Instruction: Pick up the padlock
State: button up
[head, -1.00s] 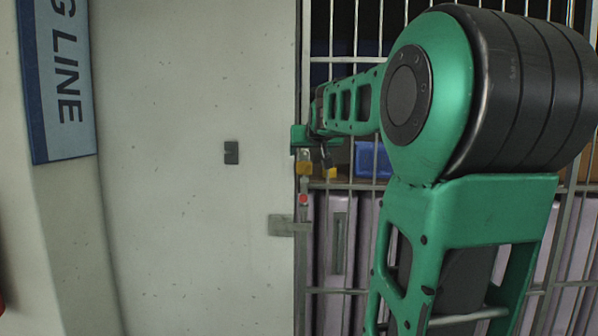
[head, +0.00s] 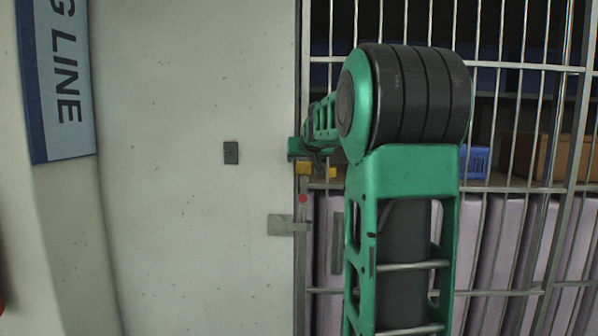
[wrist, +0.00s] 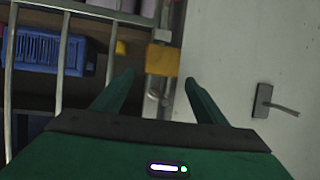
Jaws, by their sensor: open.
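A yellow padlock (head: 303,168) hangs at the edge where the pale door meets the barred cage front. In the wrist view the padlock (wrist: 163,62) has a yellow body, with a metal part beside it on the gripper's side. My gripper (wrist: 158,79) is open and empty. In the wrist view its two fingers point at the padlock, one to each side, with the yellow body just beyond the tips. In the head view my gripper (head: 299,148) is small and just above the padlock; its fingers are hard to make out.
A second small yellow piece (head: 332,172) sits right of the padlock, behind the bars. A metal latch plate (head: 287,225) and a red dot (head: 303,198) are below. A blue basket (wrist: 45,50) stands inside the cage. A dark handle (wrist: 275,102) sticks out from the door.

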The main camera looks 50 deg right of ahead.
jog(key=c, duration=1.6)
jog(key=shift+r, duration=0.1)
jog(key=shift+r, duration=0.45)
jog(key=shift+s+a+r, duration=0.15)
jog(key=shift+a+r, duration=0.05)
jog(key=s+a, duration=0.4)
jog(key=s, duration=0.1)
jog(key=s+a+f, duration=0.1)
jog(key=s+a, duration=0.4)
jog(key=s+a+f, duration=0.1)
jog(key=s+a, duration=0.3)
jog(key=s, duration=0.2)
jog(key=shift+a+f, duration=0.2)
jog(key=shift+a, duration=0.15)
